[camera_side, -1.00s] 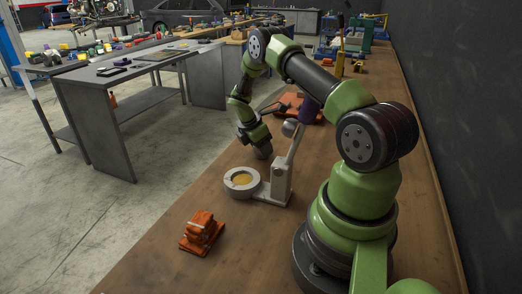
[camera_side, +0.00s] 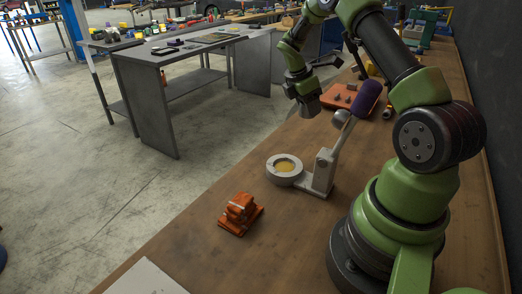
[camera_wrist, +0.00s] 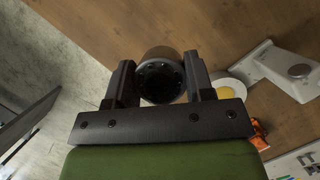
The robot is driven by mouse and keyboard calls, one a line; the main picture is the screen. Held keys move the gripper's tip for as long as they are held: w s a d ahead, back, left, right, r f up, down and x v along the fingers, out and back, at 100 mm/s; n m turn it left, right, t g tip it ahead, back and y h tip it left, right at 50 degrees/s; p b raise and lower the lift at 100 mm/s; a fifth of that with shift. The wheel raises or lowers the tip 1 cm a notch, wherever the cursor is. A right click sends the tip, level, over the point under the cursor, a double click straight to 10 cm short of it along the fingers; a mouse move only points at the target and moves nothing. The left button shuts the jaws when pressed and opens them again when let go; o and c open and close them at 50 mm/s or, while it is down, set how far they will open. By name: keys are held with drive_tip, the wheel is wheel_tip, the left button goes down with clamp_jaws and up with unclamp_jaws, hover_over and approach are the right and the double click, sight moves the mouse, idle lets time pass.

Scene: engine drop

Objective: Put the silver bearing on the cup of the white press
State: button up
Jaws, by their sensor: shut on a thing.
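The silver bearing (camera_wrist: 160,56) is a round grey piece with a dark recessed face, held between the two fingers of my gripper (camera_wrist: 163,82) in the wrist view. In the side view, my gripper (camera_side: 304,90) is shut on the bearing (camera_side: 308,106) above the bench, beyond the press cup. The white press (camera_side: 318,178) stands on the wooden bench with its lever tilted up. Its ring-shaped cup (camera_side: 285,169) has a yellowish inside and nothing on it. In the wrist view, the bearing and a finger partly hide the cup (camera_wrist: 228,84).
An orange clamp-like part (camera_side: 240,213) lies on the bench in front of the press. An orange tray (camera_side: 345,100) lies behind. A white sheet (camera_side: 145,278) is at the near edge. Bench between clamp and cup is clear.

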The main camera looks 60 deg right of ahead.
drive_tip(key=a+r+m+g+y, duration=0.15)
drive_tip(key=a+m, duration=0.25)
drive_tip(key=a, duration=0.5)
drive_tip(key=a+r+m+y, duration=0.1)
drive_tip(key=a+r+m, duration=0.2)
drive_tip(key=a, duration=0.6)
drive_tip(key=a+r+m+g+y, duration=0.15)
drive_tip(key=a+m, duration=0.25)
drive_tip(key=a, duration=0.6)
drive_tip(key=d+f+n+t+h, duration=0.1)
drive_tip(key=d+f+n, duration=0.1)
drive_tip(key=d, duration=0.7)
drive_tip(key=d+f+n+t+h, duration=0.1)
drive_tip(key=d+n, duration=0.4)
drive_tip(key=d, duration=0.5)
drive_tip(key=d+f+n+h, duration=0.2)
drive_tip(key=d+f+n, duration=0.1)
drive_tip(key=d, duration=0.6)
drive_tip(key=shift+s+d+f+n+t, duration=0.15)
drive_tip(key=shift+d+n+t, duration=0.25)
drive_tip(key=shift+n, duration=0.2)
drive_tip(key=shift+a, duration=0.1)
wheel_tip(320, 180, down, 10)
drive_tip(key=shift+r, duration=0.25)
drive_tip(key=shift+f, duration=0.1)
